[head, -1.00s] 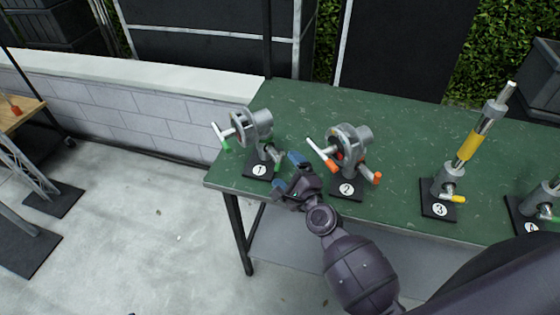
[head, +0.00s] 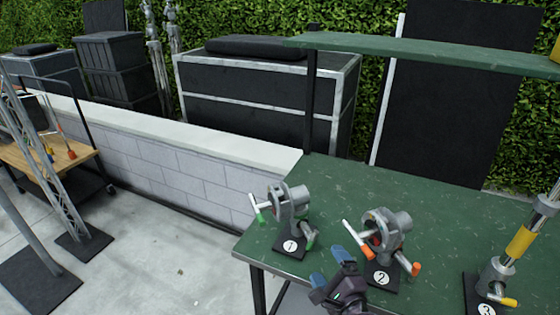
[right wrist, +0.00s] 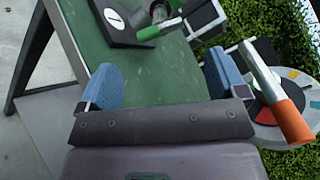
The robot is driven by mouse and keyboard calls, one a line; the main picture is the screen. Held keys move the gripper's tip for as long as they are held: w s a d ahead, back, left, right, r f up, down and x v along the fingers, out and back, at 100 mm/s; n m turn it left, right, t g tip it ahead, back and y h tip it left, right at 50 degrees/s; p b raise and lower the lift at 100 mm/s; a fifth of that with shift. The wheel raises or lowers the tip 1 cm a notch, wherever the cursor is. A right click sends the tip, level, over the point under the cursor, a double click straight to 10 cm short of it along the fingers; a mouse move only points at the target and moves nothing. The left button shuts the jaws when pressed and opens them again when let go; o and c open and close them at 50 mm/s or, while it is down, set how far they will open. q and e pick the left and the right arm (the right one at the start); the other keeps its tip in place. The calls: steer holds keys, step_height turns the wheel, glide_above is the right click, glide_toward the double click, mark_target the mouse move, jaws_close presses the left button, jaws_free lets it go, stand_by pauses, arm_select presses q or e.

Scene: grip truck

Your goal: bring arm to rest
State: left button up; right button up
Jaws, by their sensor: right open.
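My right gripper (head: 335,275) is at the bottom of the head view, at the front edge of the green table, in front of the clamps marked 1 and 2. Its blue fingertips are apart in the right wrist view (right wrist: 158,85), with nothing between them but the table behind. The grip clamp marked 1 (head: 289,205) stands on its black base to the left of the gripper. The clamp marked 2 (head: 388,228), with orange-tipped handles, stands close to its right. An orange handle (right wrist: 288,118) shows beside the right finger in the wrist view. My left gripper is out of view.
The green table (head: 350,190) carries a yellow-banded post marked 3 (head: 520,240) at the right. A green shelf (head: 430,52) hangs above its back. A low white wall (head: 200,135) runs left of the table. Open concrete floor (head: 170,260) and a wooden cart (head: 60,155) are at the left.

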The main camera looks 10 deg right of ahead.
steer(key=s+f+n+g+y, duration=0.2)
steer(key=s+n+g, duration=0.6)
steer(key=s+n, duration=0.6)
steer(key=s+d+n+g+h, duration=0.6)
steer(key=s+d+n, duration=0.2)
steer(key=s+d, duration=0.15)
steer(key=w+f+t, duration=0.6)
steer(key=f+t, duration=0.2)
steer(key=f, duration=0.1)
steer(key=shift+w+a, duration=0.25)
steer(key=shift+a, duration=0.05)
stand_by(0.5)
